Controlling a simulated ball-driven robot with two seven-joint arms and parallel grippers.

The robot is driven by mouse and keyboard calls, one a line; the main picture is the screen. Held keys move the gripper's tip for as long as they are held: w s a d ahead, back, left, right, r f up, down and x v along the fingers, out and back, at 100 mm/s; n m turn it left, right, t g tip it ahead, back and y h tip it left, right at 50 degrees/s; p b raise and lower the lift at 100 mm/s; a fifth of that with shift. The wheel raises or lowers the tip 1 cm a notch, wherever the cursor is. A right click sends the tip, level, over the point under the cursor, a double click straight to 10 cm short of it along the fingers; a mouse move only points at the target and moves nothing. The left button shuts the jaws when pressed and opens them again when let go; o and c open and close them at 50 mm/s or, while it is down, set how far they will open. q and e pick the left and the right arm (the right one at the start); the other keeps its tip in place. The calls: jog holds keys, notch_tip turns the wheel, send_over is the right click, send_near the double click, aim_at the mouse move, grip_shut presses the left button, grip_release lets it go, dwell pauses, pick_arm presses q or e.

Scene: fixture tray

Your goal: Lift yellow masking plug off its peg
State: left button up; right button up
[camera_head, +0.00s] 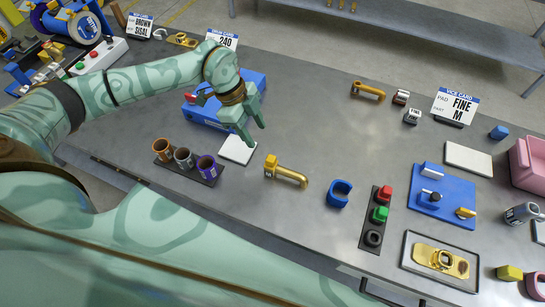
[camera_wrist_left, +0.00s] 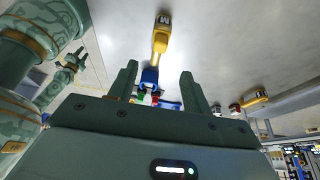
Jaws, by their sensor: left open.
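A small yellow plug (camera_head: 466,212), which appears to be the masking plug, sits at the right front corner of the blue fixture board (camera_head: 457,188). Its peg is too small to make out. My left gripper (camera_head: 254,119) is open and empty above the table, far to the left of that plug. Its two fingers also show in the left wrist view (camera_wrist_left: 158,84), with nothing between them. A small part that looks like my right gripper (camera_wrist_left: 76,58) shows at the left of the wrist view, too small to read.
A brass handle (camera_head: 290,176) with a yellow end and a blue ring (camera_head: 339,193) lie between. A dark strip (camera_head: 369,222) holds red, green and black pieces. A tray with a brass part (camera_head: 440,258) is in front. Cups (camera_head: 184,157) stand left.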

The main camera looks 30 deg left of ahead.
pick_arm(q)
send_over(269, 157)
jog(key=a, duration=0.2)
notch_tip(269, 157, down, 6)
jog(key=shift+d+r, duration=0.1)
jog(key=shift+r, duration=0.15)
jog(key=x, duration=0.5)
jog(key=shift+f, duration=0.3)
jog(key=c, duration=0.9)
